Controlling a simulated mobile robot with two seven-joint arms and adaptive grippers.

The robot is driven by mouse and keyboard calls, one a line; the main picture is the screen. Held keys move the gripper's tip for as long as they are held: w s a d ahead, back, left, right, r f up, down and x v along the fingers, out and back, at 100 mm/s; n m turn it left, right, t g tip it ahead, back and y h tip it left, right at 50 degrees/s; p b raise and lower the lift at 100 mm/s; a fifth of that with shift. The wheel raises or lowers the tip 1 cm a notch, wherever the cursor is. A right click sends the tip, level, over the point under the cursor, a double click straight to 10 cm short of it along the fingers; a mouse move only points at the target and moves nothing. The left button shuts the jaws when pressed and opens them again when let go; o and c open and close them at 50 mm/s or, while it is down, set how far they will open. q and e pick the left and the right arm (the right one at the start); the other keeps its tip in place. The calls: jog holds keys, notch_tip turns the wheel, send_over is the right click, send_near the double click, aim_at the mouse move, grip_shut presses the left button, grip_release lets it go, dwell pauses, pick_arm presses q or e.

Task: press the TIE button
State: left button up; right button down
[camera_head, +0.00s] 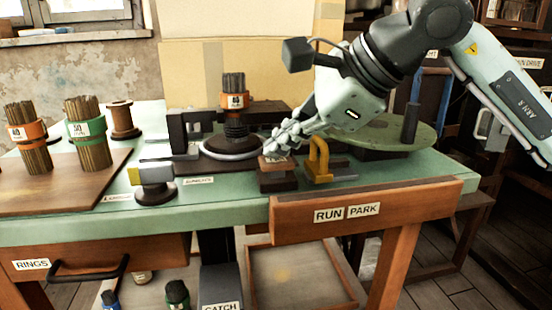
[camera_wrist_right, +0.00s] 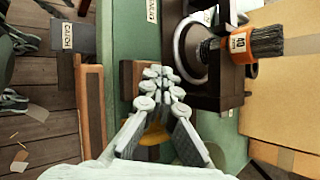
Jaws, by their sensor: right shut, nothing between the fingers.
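My right gripper (camera_head: 277,148) reaches in from the upper right with its fingers shut and nothing held. Its tips are right over, or touching, a small brown block with a paler top (camera_head: 277,178) near the front of the green bench; I cannot tell if they touch. In the right wrist view the shut fingertips (camera_wrist_right: 157,73) hide part of the dark brown block (camera_wrist_right: 128,78). No TIE label is readable in either view, so I cannot confirm that this block is the TIE button. My left gripper is not in view.
A yellow bracket (camera_head: 319,160) stands just right of the fingers. The press with a bristle bundle (camera_head: 235,92) in a ring is behind left. A round green handwheel (camera_head: 385,135) with an upright handle is at right. RUN and PARK labels mark the front board (camera_head: 400,203).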

aim_at(281, 162)
jog(key=shift+f+b, duration=0.5)
jog(key=shift+f, duration=0.1)
dwell(0.6)
jog(key=shift+r+p, duration=0.75)
jog(key=shift+r, duration=0.6)
jog(key=shift+r+p, duration=1.5)
jog(key=shift+r, duration=1.05)
jog(key=shift+f, duration=0.1)
